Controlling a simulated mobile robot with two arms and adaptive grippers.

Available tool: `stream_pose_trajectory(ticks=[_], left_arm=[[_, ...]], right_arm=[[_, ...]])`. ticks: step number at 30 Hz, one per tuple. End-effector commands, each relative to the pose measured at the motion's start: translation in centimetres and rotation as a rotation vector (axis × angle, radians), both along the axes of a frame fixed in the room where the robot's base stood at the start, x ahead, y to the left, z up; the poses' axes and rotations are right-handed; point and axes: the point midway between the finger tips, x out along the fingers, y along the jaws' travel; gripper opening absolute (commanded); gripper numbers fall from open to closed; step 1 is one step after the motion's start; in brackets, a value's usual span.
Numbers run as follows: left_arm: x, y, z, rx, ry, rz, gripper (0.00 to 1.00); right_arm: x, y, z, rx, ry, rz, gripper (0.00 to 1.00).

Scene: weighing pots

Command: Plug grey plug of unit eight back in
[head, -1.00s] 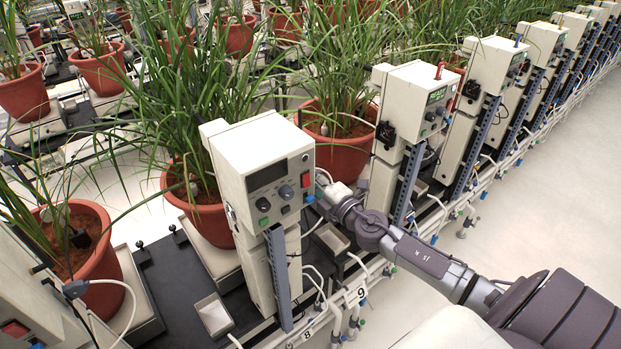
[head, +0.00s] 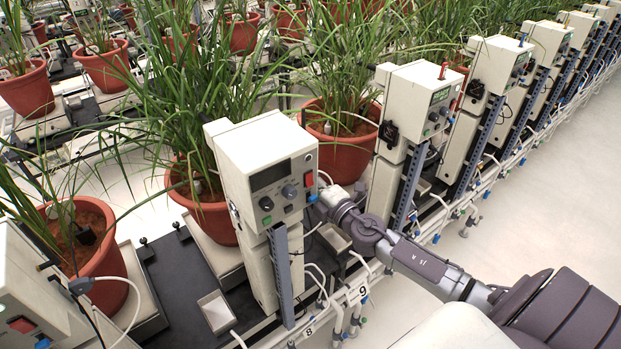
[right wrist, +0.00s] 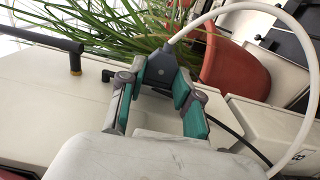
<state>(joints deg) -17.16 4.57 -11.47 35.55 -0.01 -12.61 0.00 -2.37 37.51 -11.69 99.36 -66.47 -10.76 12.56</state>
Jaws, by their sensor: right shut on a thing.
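Unit eight (head: 265,165) is the beige box on a post in the middle of the head view, with a dark display and a red switch (head: 309,179) on its front. My right gripper (head: 322,208) is at its right side, partly hidden by the box. In the right wrist view my right gripper (right wrist: 160,84) is shut on the grey plug (right wrist: 166,74), between its teal finger pads. A white cable (right wrist: 196,22) curves away from the plug. The unit's beige side (right wrist: 60,95) lies beyond the fingers. The socket is hidden, so I cannot tell whether the plug touches it.
A neighbouring unit (head: 415,105) with a lit green display stands to the right. A potted plant (head: 345,140) stands between the units. Number tags 8 (head: 309,331) and 9 (head: 361,291) hang on the front rail among hoses. The right-hand floor (head: 540,190) is clear.

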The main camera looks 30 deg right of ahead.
Motion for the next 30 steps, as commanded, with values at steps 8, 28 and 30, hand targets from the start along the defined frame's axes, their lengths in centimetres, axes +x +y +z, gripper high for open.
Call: stream_pose_trajectory(ticks=[8,28,30], left_arm=[[0.0,0.0,0.0,0.000,0.000,0.000,0.40],[-0.1,0.2,0.0,0.002,0.002,0.000,0.40],[-0.1,0.1,0.0,0.001,0.002,0.000,0.40]], right_arm=[[0.0,0.3,0.0,0.001,0.001,0.005,0.35],[-1.8,0.1,-0.2,0.004,0.003,0.003,0.63],[-3.1,0.0,-0.3,0.003,0.004,0.003,0.63]])
